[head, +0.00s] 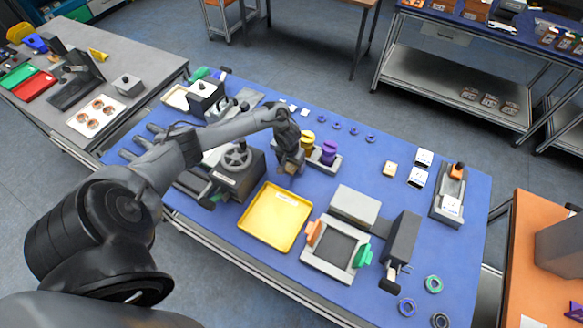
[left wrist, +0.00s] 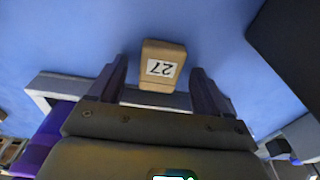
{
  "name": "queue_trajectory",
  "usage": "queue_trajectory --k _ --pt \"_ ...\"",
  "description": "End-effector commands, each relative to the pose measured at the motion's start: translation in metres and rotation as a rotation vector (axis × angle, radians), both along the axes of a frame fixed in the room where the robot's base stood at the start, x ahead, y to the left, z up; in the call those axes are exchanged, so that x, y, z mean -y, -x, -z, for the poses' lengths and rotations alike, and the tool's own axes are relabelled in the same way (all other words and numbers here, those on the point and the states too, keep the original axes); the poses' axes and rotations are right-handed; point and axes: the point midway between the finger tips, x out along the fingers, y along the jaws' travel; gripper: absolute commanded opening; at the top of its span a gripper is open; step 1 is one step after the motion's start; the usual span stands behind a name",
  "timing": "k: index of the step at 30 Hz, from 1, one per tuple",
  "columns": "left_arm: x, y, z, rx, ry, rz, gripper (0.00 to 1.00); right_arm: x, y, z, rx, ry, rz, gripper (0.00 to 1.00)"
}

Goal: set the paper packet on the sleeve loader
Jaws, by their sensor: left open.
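A small tan packet (left wrist: 163,64) with a white label reading 27 shows in the left wrist view; it looks like the paper packet. It is on the blue tabletop, with a small tan part (head: 291,168) visible under the gripper in the head view. My left gripper (left wrist: 157,72) is open, one finger on each side of the packet, with gaps between. The gripper (head: 289,163) hides much of that spot in the head view. A grey fixture (head: 315,264) with orange and green side pieces stands front right; I cannot tell whether it is the sleeve loader. My right gripper is not in view.
A yellow tray (head: 248,228) lies in front of my left gripper. A grey holder (head: 333,168) with yellow and purple pieces stands close behind it. A grey machine with a round wheel (head: 237,157) is to its left.

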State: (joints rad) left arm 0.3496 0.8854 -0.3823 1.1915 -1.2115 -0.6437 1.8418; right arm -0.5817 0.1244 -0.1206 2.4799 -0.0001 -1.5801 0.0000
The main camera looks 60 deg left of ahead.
Motion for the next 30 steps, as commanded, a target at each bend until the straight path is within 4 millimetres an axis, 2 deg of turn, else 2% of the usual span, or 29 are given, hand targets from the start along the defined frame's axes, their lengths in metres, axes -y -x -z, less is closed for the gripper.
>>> queue_trajectory --k 8,21,30 --pt "0.0000 -0.0004 0.0019 0.001 -0.001 0.000 0.76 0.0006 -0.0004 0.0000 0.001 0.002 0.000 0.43" --pt "0.0000 -0.0002 0.0017 0.000 0.000 0.000 0.10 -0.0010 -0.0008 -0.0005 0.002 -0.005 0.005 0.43" --pt "-0.0001 -0.0004 -0.0013 0.001 -0.001 0.000 0.10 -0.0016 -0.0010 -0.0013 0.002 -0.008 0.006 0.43"
